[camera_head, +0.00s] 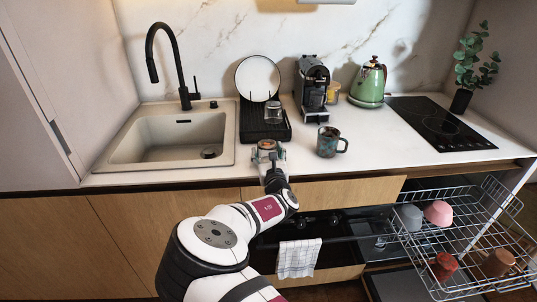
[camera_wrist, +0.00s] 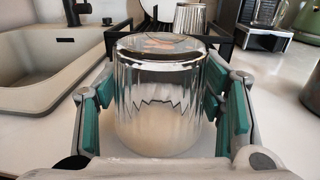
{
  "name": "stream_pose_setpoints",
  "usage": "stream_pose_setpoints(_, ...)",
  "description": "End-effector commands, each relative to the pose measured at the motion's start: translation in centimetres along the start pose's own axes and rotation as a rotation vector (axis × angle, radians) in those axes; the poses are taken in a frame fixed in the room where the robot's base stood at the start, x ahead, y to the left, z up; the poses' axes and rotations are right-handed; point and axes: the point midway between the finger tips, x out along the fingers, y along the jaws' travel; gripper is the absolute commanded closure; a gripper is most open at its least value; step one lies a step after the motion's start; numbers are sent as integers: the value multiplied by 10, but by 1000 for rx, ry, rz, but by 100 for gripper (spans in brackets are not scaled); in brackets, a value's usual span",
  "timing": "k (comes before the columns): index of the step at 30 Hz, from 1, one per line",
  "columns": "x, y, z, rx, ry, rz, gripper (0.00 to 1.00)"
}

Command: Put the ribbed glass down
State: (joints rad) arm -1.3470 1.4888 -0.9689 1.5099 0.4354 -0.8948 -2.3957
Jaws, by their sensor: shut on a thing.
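The ribbed glass (camera_wrist: 160,105) is clear with vertical ribs and fills the middle of the wrist view. It looks upside down, with its closed end up. My gripper (camera_wrist: 162,108) is shut on it, with green finger pads on its left and right sides. In the head view the glass (camera_head: 267,146) and my gripper (camera_head: 267,155) are near the counter's front edge, in front of the black drying rack (camera_head: 264,127). Whether the glass touches the white counter (camera_head: 300,160) is hard to tell.
The sink (camera_head: 170,140) is to the left. A dark patterned mug (camera_head: 330,142) stands to the right, with a coffee machine (camera_head: 313,88) and green kettle (camera_head: 368,84) behind. Another glass (camera_head: 273,112) and a plate (camera_head: 258,78) are on the rack. An open dishwasher basket (camera_head: 465,235) is lower right.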

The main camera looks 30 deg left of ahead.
Motion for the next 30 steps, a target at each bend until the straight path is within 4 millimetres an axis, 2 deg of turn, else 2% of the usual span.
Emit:
stream_pose_setpoints(10,0,1,-3,0,-3,1,62)
stream_pose_setpoints(11,0,1,-4,0,-2,1,36)
stream_pose_setpoints(13,0,1,-3,1,-2,0,20)
stream_pose_setpoints(14,0,0,-3,1,-2,0,18)
stream_pose_setpoints(26,-1,0,1,1,-2,0,18)
stream_pose_setpoints(30,-17,1,-1,0,0,0,18)
